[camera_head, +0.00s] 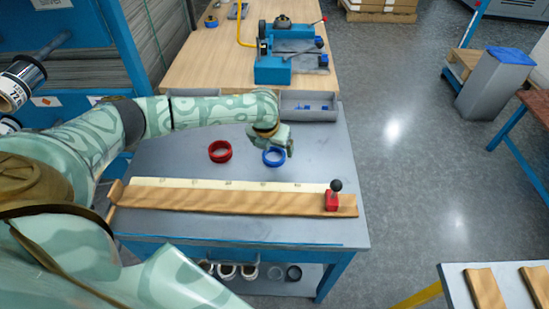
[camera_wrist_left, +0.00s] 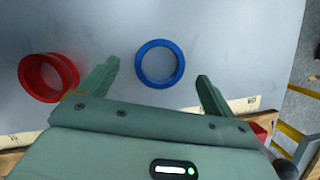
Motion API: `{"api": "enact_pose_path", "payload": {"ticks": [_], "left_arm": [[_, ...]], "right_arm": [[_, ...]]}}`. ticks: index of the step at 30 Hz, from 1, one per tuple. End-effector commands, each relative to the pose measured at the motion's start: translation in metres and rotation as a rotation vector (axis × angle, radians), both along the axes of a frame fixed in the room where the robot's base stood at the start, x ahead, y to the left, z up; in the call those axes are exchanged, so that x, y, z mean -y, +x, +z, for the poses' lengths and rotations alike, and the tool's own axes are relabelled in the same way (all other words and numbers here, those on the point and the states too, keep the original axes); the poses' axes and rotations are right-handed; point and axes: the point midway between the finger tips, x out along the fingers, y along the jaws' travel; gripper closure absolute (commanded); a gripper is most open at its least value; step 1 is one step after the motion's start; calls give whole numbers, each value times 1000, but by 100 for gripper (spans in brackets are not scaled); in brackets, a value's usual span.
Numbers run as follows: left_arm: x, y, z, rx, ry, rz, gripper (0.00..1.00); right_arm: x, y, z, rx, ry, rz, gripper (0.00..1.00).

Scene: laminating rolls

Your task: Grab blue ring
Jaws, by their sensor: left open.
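The blue ring (camera_head: 274,157) lies flat on the grey tabletop, to the right of a red ring (camera_head: 220,151). In the left wrist view the blue ring (camera_wrist_left: 160,64) sits between and a little beyond the two open fingertips, touching neither. My left gripper (camera_head: 284,146) is above the table over the right part of the blue ring; its fingers (camera_wrist_left: 158,72) are open and empty. The red ring (camera_wrist_left: 48,77) lies outside the left finger in the wrist view. My right gripper is not in view.
A wooden board with a pale ruler strip (camera_head: 235,200) and a red block with a black knob (camera_head: 333,197) lies along the near side. Grey trays (camera_head: 307,106) stand at the back edge. Bare tabletop (camera_head: 180,150) surrounds the rings.

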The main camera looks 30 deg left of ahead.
Motion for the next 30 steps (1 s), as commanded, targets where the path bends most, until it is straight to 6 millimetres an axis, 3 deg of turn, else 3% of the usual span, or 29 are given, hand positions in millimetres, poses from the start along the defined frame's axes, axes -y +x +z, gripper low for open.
{"api": "enact_pose_path", "payload": {"ticks": [1,5,12,13,18,30], "left_arm": [[1,-1,-14,-5,0,-1,10],[1,4,-35,-4,1,1,10],[0,6,-36,-1,0,0,10],[0,6,-36,-1,0,0,13],[0,6,-36,-1,0,0,60],[0,6,-29,0,0,0,60]], "right_arm": [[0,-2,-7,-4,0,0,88],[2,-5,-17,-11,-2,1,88],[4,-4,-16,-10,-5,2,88],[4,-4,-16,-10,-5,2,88],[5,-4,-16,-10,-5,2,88],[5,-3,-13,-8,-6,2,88]]}}
